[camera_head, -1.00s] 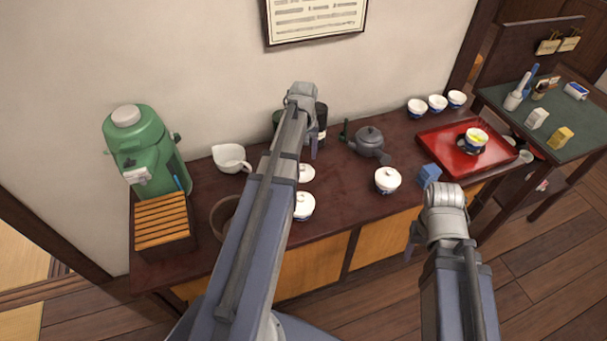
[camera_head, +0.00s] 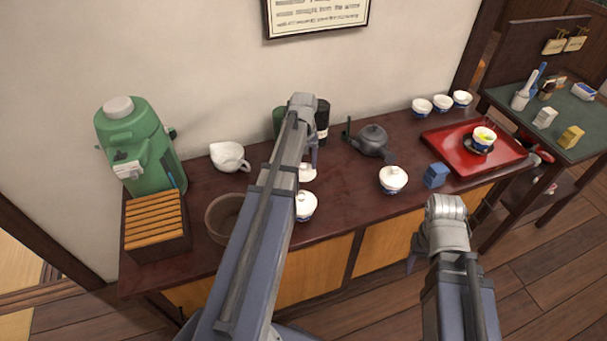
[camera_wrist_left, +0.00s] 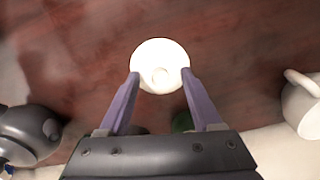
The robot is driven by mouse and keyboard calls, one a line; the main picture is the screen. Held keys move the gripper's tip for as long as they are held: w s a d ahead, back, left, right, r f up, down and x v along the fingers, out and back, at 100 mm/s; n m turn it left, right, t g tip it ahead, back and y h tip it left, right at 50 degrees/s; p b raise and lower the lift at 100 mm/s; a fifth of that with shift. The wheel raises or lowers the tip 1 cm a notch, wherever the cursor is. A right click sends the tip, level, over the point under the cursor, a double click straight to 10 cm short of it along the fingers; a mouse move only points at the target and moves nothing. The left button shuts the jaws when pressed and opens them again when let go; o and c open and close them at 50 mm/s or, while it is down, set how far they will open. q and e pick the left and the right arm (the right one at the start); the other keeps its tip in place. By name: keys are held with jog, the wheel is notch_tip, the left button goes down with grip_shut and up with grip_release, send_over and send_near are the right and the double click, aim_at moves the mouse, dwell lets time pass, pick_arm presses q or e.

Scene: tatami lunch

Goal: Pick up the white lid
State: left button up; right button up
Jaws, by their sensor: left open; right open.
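The white lid (camera_head: 307,173) lies flat on the dark wooden counter, partly hidden behind my left arm in the head view. In the left wrist view the lid (camera_wrist_left: 160,63) is a round white disc with a small knob. My left gripper (camera_wrist_left: 161,76) is open, with its fingertips at either side of the lid's near part; I cannot tell whether they touch it. In the head view my left gripper (camera_head: 313,158) is above the counter by the lid. My right gripper (camera_head: 412,262) is open and empty in front of the counter.
A white pitcher (camera_head: 229,157), a dark teapot (camera_head: 371,140) and canisters (camera_head: 322,122) stand behind. A brown round bowl (camera_head: 221,219) is left of my arm. A red tray (camera_head: 453,150) lies right.

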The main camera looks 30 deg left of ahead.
pick_arm(q)
jog(key=shift+c, duration=0.3)
grip_shut()
jog(key=shift+r, duration=0.1)
dwell(0.4)
